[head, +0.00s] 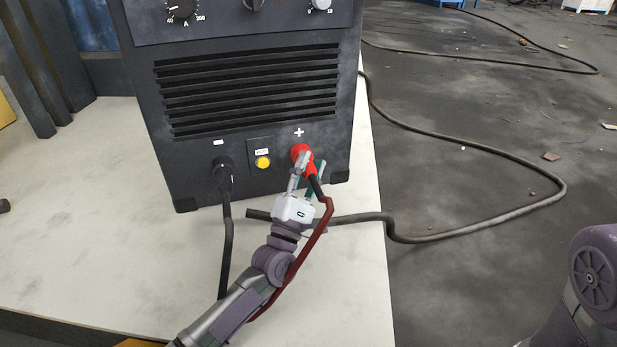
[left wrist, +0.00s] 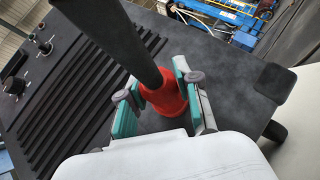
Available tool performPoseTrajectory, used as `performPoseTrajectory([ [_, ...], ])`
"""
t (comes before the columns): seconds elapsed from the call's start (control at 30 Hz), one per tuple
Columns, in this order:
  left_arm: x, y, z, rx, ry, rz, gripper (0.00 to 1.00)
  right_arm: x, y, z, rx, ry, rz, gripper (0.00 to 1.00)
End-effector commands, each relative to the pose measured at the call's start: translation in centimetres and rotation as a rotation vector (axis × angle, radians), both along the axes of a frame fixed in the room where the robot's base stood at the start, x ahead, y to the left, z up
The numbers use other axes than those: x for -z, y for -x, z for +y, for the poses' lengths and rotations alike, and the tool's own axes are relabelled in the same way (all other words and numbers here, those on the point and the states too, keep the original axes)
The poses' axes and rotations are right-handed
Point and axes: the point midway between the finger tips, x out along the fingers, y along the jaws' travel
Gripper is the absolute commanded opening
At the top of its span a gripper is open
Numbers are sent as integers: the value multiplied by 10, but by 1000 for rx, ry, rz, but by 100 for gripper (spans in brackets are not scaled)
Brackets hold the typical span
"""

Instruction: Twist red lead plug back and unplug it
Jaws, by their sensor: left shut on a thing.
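The red lead plug (head: 301,153) sits at the socket under the plus mark on the lower front of the dark welding machine (head: 240,190). My left gripper (head: 306,168) is shut on the red plug, with one finger on each side of it. In the left wrist view the red plug (left wrist: 163,95) shows between the teal finger pads of the gripper (left wrist: 160,100). A dark sleeve runs from the plug across the view. Whether the plug is fully seated in the socket cannot be told. My right gripper is not in view.
A black lead plug (head: 223,172) is in the minus socket, left of a yellow button (head: 262,162). A red cable (head: 318,235) hangs beside my left arm. A thick dark cable (head: 480,228) lies across the floor at right. The pale tabletop (head: 110,240) is mostly clear.

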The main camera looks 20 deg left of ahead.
Motion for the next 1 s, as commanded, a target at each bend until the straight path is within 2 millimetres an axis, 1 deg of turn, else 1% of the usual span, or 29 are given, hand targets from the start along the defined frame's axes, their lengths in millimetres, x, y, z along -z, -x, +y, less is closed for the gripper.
performPoseTrajectory([
  [0.03,7,-3,9,-14,14,4,0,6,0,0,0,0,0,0],
  [0.5,7,-3,9,-14,96,-53,0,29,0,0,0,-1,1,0],
  [0.9,6,-3,7,-17,122,-70,0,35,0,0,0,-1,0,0],
  [0.93,6,-3,7,-17,122,-70,35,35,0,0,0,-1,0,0],
  [1.0,6,-3,7,-16,122,-71,46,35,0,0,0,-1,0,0],
])
